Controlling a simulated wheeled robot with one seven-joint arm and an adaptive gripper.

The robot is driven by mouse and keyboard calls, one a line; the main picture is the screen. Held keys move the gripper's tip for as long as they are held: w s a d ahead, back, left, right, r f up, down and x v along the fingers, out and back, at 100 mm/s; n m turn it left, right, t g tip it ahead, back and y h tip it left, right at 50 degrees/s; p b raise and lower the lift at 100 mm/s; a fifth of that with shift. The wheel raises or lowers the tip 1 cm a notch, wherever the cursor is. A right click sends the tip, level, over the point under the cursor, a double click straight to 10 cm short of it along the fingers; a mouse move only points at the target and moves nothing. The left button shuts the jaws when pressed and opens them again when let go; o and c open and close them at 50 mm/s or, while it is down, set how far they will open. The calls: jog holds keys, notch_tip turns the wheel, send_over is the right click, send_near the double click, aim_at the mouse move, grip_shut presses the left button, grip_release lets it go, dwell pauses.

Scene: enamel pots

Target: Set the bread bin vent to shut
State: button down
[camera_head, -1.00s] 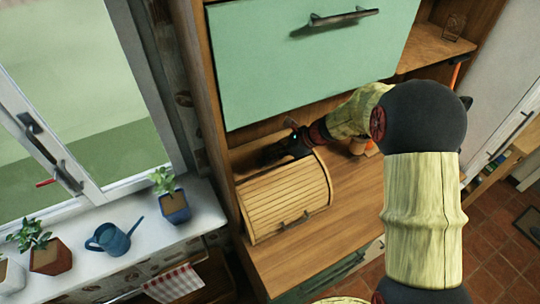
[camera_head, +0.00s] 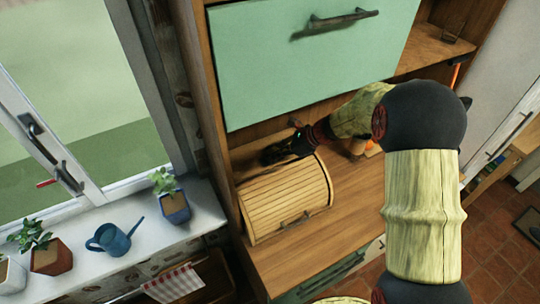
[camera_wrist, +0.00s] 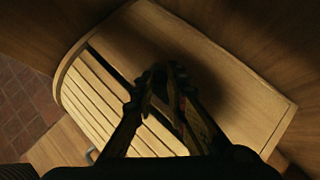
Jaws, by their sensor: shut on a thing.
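The wooden bread bin (camera_head: 285,205) with a slatted roll front stands on the counter at the left; its front looks shut. In the wrist view its flat top (camera_wrist: 215,75) and slats (camera_wrist: 95,95) lie below my gripper. My gripper (camera_head: 270,153) is over the rear of the bin's top. In the wrist view my gripper (camera_wrist: 165,78) has its fingertips close together at the top, beside a dark slot (camera_wrist: 112,62) along the slats. The vent's part between the fingertips is dark and mostly hidden, so its setting cannot be read.
A green cupboard door (camera_head: 300,75) hangs close above the bin. The cabinet's side wall (camera_head: 212,130) is just to its left. The counter (camera_head: 350,200) right of the bin is mostly clear, with an orange thing (camera_head: 372,149) partly behind my arm.

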jog(key=d, duration=0.1)
jog(key=w+d, duration=0.1)
jog(key=d, duration=0.1)
jog(key=shift+w, duration=0.15)
jog(key=c, duration=1.8)
grip_release()
jog(key=shift+o, duration=0.2)
jog(key=v, duration=1.2)
